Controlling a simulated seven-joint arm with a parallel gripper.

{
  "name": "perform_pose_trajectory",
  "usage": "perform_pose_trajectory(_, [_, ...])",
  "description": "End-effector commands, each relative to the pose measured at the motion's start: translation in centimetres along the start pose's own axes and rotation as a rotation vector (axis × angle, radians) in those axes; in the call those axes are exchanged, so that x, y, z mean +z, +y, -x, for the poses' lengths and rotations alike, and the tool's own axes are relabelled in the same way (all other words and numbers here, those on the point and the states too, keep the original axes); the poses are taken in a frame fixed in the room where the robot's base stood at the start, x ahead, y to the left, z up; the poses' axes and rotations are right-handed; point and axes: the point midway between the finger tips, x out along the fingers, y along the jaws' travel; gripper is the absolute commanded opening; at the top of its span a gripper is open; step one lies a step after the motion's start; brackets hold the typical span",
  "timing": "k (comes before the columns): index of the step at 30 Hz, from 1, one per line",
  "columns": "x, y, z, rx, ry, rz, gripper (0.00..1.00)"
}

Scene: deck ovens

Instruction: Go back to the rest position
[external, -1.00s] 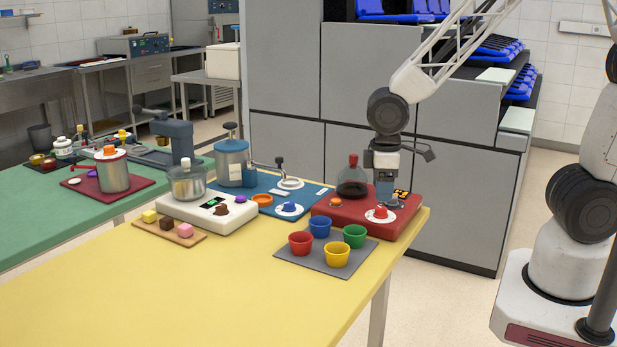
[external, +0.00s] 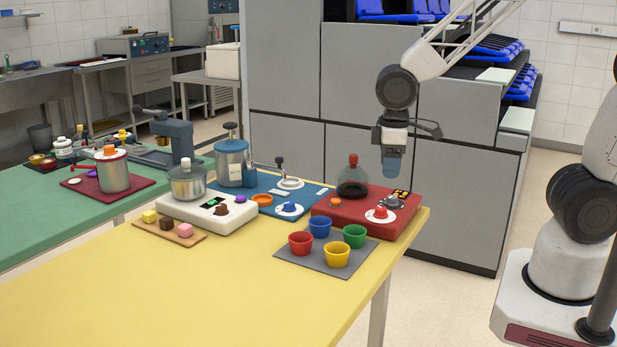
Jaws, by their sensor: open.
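My gripper (external: 392,170) hangs pointing down in the air above the right part of the red device (external: 345,222), in front of the grey cabinets. It is open, and nothing shows held in it. A dark round knob (external: 391,201) sits on the red device below it, apart from the fingers. A flask with dark liquid (external: 353,188) stands on the red device to the left of my gripper. A red knob on a white dial (external: 380,213) is at the device's front.
A grey mat (external: 290,257) with red, blue, green and yellow cups lies in front. A white scale (external: 237,217) with a pot, a blue base (external: 318,188) and a wooden board (external: 148,228) with cubes stand left. The yellow table's front is clear.

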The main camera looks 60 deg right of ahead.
Motion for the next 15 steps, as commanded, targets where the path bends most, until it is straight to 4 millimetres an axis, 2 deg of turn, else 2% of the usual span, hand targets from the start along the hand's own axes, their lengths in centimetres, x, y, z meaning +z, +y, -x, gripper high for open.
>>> perform_pose_trajectory(8, [4.9,4.2,6.0,0.011,0.064,-0.127,0.61])
perform_pose_trajectory(15, [10.9,7.2,10.7,0.027,0.121,-0.254,0.61])
